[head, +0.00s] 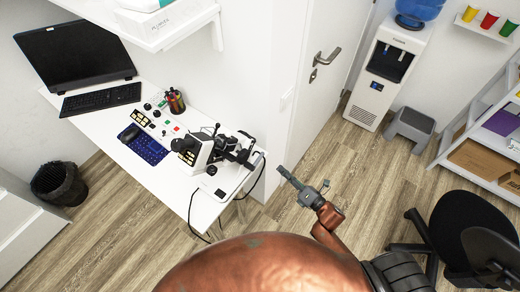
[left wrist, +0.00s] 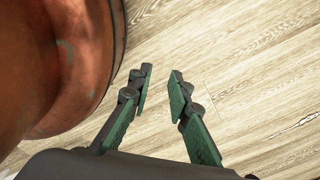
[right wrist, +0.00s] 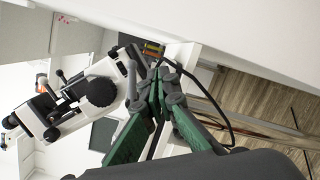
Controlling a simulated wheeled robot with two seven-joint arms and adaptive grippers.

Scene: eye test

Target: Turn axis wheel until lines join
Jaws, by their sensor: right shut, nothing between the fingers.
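A white and black eye instrument (head: 202,153) stands on the white table near its right end. In the right wrist view the instrument (right wrist: 42,112) shows at the left with a large round black wheel (right wrist: 98,92) on its side; I cannot tell if this is the axis wheel. The lines are not visible. My right gripper (head: 285,174) is shut and empty, to the right of the table and apart from the instrument. It also shows in the right wrist view (right wrist: 160,72). My left gripper (left wrist: 161,73) is open and empty above the wooden floor, seen only in the left wrist view.
The table (head: 205,215) also holds a monitor (head: 72,54), keyboard (head: 101,99), blue pad (head: 150,150) and pen cup (head: 175,101). Black cables (head: 258,180) hang at its right end. A white door (head: 318,95) is behind; an office chair (head: 465,220) stands at the right.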

